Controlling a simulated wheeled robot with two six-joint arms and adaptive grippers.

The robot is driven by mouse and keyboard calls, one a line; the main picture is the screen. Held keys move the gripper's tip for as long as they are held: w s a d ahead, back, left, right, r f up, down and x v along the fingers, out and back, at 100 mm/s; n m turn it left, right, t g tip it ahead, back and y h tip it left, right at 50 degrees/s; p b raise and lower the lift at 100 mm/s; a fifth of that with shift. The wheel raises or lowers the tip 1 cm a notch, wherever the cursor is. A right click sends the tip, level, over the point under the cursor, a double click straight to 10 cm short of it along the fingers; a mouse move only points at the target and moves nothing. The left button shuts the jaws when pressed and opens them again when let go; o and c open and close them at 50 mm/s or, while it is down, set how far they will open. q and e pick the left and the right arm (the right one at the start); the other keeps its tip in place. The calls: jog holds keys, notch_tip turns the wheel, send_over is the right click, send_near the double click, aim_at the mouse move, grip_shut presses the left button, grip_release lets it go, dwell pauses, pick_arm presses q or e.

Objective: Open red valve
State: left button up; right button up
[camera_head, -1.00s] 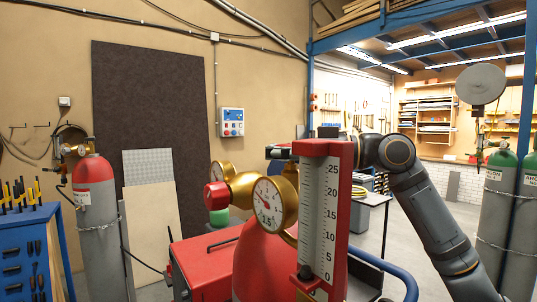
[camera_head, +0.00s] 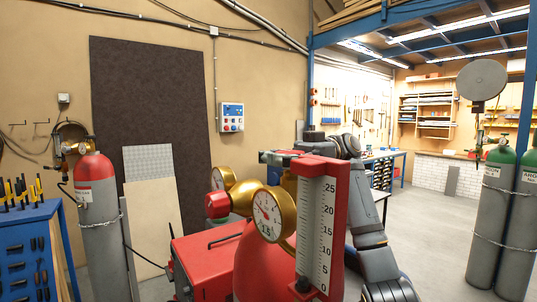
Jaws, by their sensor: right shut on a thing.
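A red cylinder (camera_head: 262,262) stands close in front, topped by a brass regulator with two round gauges. The nearer gauge (camera_head: 268,215) faces me. A red knob (camera_head: 216,204) sticks out on the regulator's left side. A red and white scale tube (camera_head: 319,215) stands upright at its right. My right gripper (camera_head: 281,157) is at the top of the assembly, partly behind the scale tube and the brass body. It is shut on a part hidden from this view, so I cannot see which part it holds. My left gripper is not in view.
A red box-like unit (camera_head: 205,255) is left of the cylinder. Another red-topped cylinder (camera_head: 100,230) and a blue tool cabinet (camera_head: 35,255) stand at the left. Grey cylinders (camera_head: 500,215) stand at the right. Bare floor (camera_head: 435,235) lies between.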

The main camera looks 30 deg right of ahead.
jog(key=shift+s+r+n+g, duration=0.15)
jog(key=shift+r+n+g, duration=0.05)
jog(key=shift+n+g, duration=0.35)
jog(key=shift+d+g, duration=0.1)
jog(key=shift+g, duration=0.25)
jog(key=o, duration=0.8)
jog(key=shift+c, duration=0.2)
jog(key=o, duration=0.5)
jog(key=shift+d+f, duration=0.2)
jog(key=shift+d, duration=0.15)
jog(key=shift+a, duration=0.15)
